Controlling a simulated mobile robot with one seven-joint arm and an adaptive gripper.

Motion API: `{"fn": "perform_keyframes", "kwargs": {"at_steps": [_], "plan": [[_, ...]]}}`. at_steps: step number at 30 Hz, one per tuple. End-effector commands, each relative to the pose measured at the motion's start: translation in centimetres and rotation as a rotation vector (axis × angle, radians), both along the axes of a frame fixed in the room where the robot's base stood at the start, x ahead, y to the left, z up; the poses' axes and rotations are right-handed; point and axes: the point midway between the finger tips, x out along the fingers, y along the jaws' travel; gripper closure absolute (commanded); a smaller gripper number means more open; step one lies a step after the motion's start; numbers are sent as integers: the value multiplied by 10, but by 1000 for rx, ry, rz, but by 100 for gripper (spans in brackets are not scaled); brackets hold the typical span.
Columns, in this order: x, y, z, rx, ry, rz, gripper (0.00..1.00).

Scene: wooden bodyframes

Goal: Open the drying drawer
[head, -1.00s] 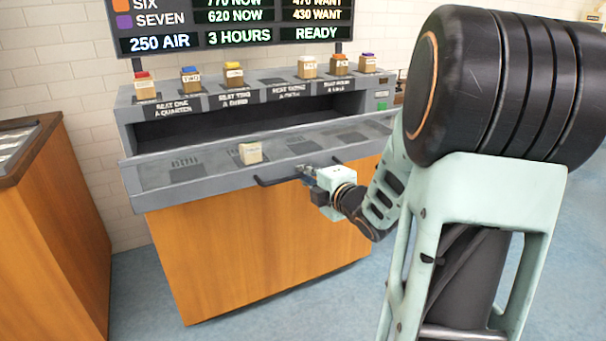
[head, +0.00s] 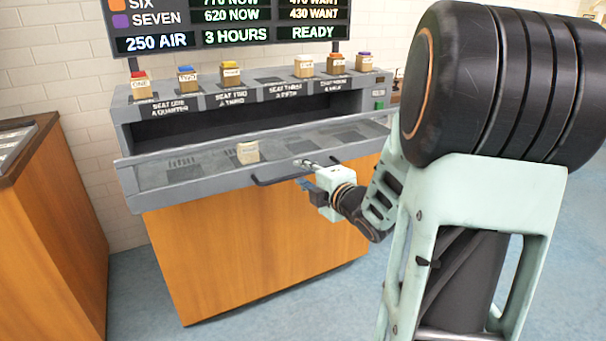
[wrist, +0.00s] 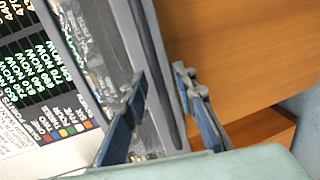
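The drying drawer (head: 215,180) is a shallow grey tray on the wooden cabinet. It stands out from the grey housing, with its inside showing below the dark opening. Its dark bar handle (head: 275,181) runs along the front and shows as a long dark bar in the wrist view (wrist: 160,65). My gripper (head: 306,174) is at the right part of the handle. In the wrist view my gripper (wrist: 160,78) has its two fingers spread apart, one on each side of the bar, with gaps visible. The gripper's body hides the handle's right end.
A pale block (head: 247,153) sits in the drawer. Several labelled blocks with coloured tops stand on the housing shelf (head: 270,90). A display board (head: 235,20) is behind. Another wooden cabinet (head: 50,220) stands at left. The blue floor (head: 330,310) in front is clear.

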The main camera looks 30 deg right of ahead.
Motion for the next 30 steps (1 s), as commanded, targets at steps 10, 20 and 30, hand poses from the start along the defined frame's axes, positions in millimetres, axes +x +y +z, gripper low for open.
{"fn": "perform_keyframes", "kwargs": {"at_steps": [10, 20, 30], "plan": [[-62, -3, 14, -4, -2, -4, 74], [-105, -4, 23, -2, -1, 0, 74], [-113, -4, 24, 0, 0, 1, 74]]}}
